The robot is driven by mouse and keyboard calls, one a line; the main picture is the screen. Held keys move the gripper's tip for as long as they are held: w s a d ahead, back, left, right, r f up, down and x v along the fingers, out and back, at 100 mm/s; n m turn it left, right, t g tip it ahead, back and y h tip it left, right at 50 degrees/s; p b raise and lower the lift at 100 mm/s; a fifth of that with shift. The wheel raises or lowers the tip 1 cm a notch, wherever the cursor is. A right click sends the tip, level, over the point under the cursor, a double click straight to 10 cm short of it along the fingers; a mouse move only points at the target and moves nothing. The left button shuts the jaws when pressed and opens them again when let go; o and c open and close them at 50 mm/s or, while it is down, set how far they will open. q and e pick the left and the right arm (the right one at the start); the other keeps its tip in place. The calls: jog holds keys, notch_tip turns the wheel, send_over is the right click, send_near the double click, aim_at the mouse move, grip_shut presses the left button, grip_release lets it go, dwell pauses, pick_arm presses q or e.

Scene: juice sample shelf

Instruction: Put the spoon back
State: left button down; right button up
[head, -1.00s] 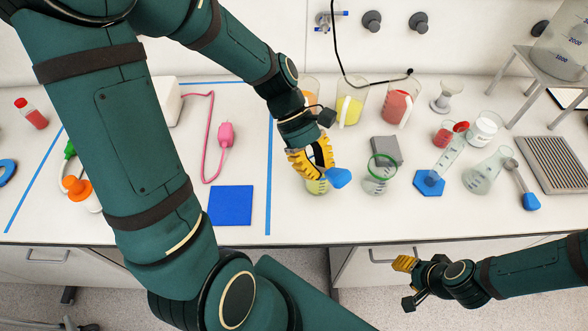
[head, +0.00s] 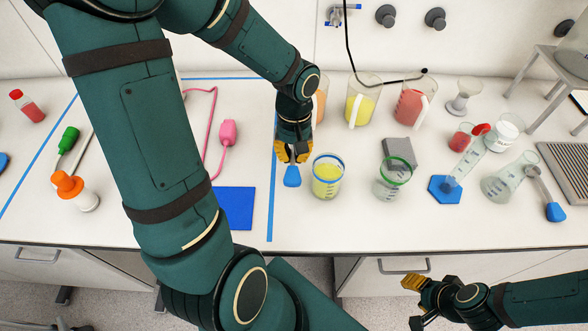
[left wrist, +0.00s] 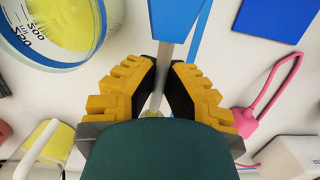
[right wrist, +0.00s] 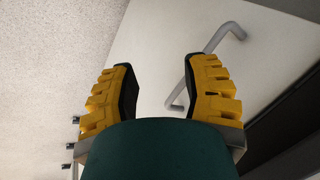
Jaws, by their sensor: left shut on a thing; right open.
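My left gripper (head: 294,152) is shut on a spoon with a blue end (head: 292,177) and a thin grey shaft. In the left wrist view the shaft runs between the fingertips (left wrist: 166,82), with the blue end (left wrist: 174,18) at the top. The spoon is left of the blue-rimmed beaker of yellow liquid (head: 327,178), near the blue tape line. I cannot tell whether it touches the table; its other end is mostly hidden. My right gripper (head: 416,300) is open and empty, in front of the bench, as the right wrist view (right wrist: 162,85) also shows.
A green-rimmed beaker (head: 391,182), a grey block (head: 400,154), a blue hexagonal base (head: 444,189) and a flask (head: 508,180) stand to the right. A similar blue-ended tool (head: 555,211) leans beside the flask. Jugs (head: 362,101) stand behind. A blue square (head: 235,208) lies left of the tape.

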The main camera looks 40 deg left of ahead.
pick_arm(q)
notch_tip(320, 180, down, 6)
jog(key=shift+r+b, duration=0.15)
jog(key=shift+b, duration=0.45)
jog(key=c, duration=1.1)
grip_release()
jog(key=shift+c, duration=0.2)
